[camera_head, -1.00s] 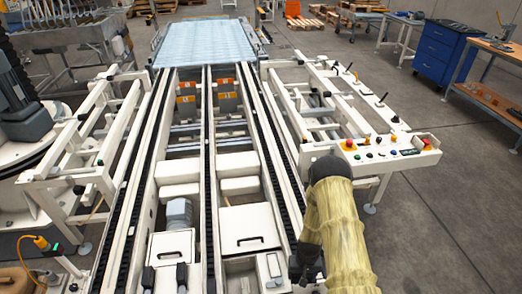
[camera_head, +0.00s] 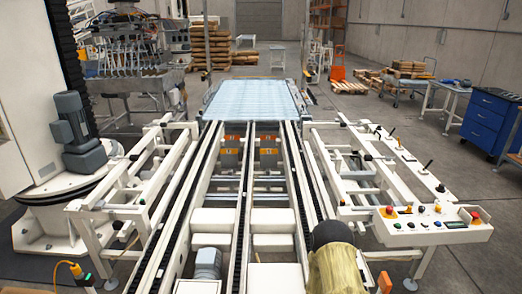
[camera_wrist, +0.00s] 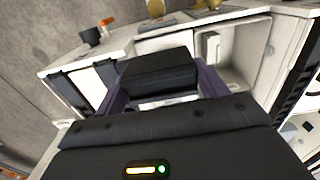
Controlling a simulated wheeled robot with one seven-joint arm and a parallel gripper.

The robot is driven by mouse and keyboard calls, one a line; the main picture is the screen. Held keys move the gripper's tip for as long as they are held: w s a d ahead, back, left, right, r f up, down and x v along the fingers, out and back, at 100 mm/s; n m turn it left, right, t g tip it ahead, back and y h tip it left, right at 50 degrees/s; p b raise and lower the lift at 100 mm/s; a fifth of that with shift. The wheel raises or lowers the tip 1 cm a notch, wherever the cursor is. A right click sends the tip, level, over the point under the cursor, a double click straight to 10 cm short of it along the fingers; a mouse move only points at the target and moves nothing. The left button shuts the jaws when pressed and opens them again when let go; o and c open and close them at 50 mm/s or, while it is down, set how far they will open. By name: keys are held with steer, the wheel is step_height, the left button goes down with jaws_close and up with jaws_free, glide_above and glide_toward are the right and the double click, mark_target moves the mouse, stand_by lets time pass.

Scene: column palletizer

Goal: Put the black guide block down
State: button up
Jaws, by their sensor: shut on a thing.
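The black guide block (camera_wrist: 158,72) is a dark, box-shaped piece in the middle of the wrist view. My gripper (camera_wrist: 160,88) is shut on it, with a purple finger on either side. Its underside is hidden, so I cannot tell whether it touches anything below. A white machine frame (camera_wrist: 262,40) lies around and behind it. In the head view my covered arm shows at the bottom edge; the gripper and the block are out of sight there.
The white conveyor frame with dark chain tracks (camera_head: 243,190) runs away to a pale blue roller bed (camera_head: 255,102). A control panel with coloured buttons (camera_head: 432,224) stands right of my arm. A blue drawer cabinet (camera_head: 490,118) stands further right. Grey floor (camera_head: 480,262) is open at lower right.

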stand_by(0.3)
steer(key=w+r, duration=0.4)
steer(key=r, duration=1.1)
